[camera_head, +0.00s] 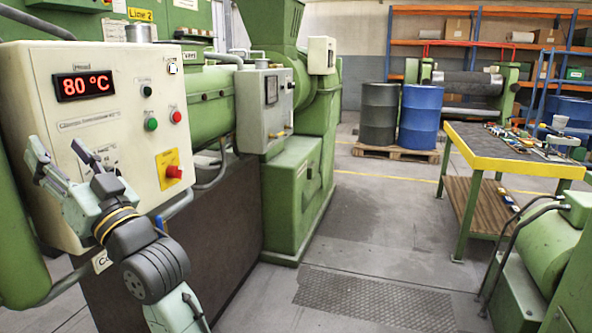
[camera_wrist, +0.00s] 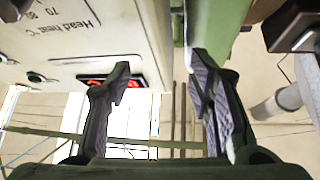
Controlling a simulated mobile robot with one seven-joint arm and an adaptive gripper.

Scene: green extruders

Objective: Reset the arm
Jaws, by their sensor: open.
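My gripper (camera_head: 62,160) is in front of the lower left part of the cream control panel (camera_head: 110,75) in the head view. Its two fingers are apart with nothing between them. The wrist view shows the same open gripper (camera_wrist: 160,85), with the panel's edge and lettering at the upper left. I cannot tell whether a finger touches the panel.
Green extruder machines (camera_head: 292,190) stand behind the panel. A yellow-edged workbench (camera_head: 500,145) with tools is at the right, and a green motor unit (camera_head: 548,245) is at the lower right. Two drums (camera_head: 421,115) stand on a pallet at the back. The floor between (camera_head: 380,215) is clear.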

